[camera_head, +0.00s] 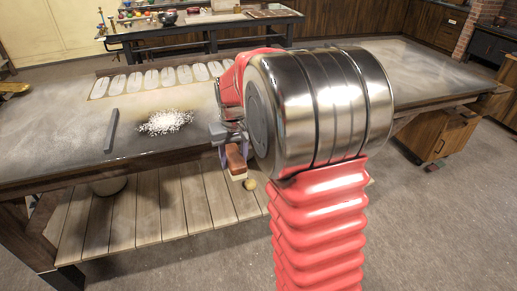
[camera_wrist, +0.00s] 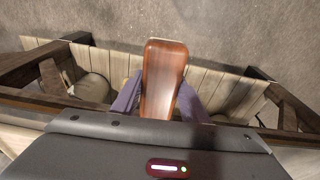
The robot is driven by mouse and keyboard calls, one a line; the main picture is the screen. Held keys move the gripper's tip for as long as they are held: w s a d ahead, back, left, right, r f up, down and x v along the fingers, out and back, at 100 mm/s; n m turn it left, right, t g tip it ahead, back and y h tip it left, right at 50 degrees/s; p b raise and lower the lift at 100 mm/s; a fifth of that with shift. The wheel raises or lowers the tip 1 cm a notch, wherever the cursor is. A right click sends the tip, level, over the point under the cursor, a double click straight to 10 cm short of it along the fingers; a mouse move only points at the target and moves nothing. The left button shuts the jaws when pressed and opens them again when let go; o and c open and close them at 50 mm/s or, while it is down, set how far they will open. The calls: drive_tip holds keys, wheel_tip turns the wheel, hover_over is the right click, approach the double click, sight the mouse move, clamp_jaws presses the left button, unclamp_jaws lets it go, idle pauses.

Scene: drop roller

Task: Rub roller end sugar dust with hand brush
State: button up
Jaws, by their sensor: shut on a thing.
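My gripper (camera_head: 232,147) is in front of the near edge of the worktable, partly hidden by my arm. It is shut on the hand brush (camera_head: 236,158), whose reddish-brown wooden body shows below the fingers. In the wrist view, the brush (camera_wrist: 163,75) stands out between the two purple-grey fingers of my gripper (camera_wrist: 160,103); its bristles cannot be made out there. A white heap of sugar-like grains (camera_head: 166,122) lies on the tabletop, left of the gripper and apart from it. I cannot make out a roller or its dusted end; my arm hides part of the table.
The worktable (camera_head: 50,160) carries a grey bar (camera_head: 111,130) and a row of pale oval shapes (camera_head: 160,77). Below is a slatted shelf (camera_head: 150,215). A second table (camera_head: 215,22) with small items stands behind. Bare floor (camera_head: 430,220) lies at right.

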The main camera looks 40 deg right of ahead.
drive_tip(key=w+a+f+n, duration=0.1)
drive_tip(key=a+f, duration=0.2)
drive_tip(key=a, duration=0.5)
drive_tip(key=w+a+f+n, duration=0.1)
drive_tip(key=a+f, duration=0.3)
drive_tip(key=a, duration=0.4)
drive_tip(key=shift+w+a+f+n, duration=0.2)
drive_tip(key=shift+w+n, duration=0.2)
drive_tip(key=shift+w, duration=0.3)
drive_tip(key=shift+d, duration=0.15)
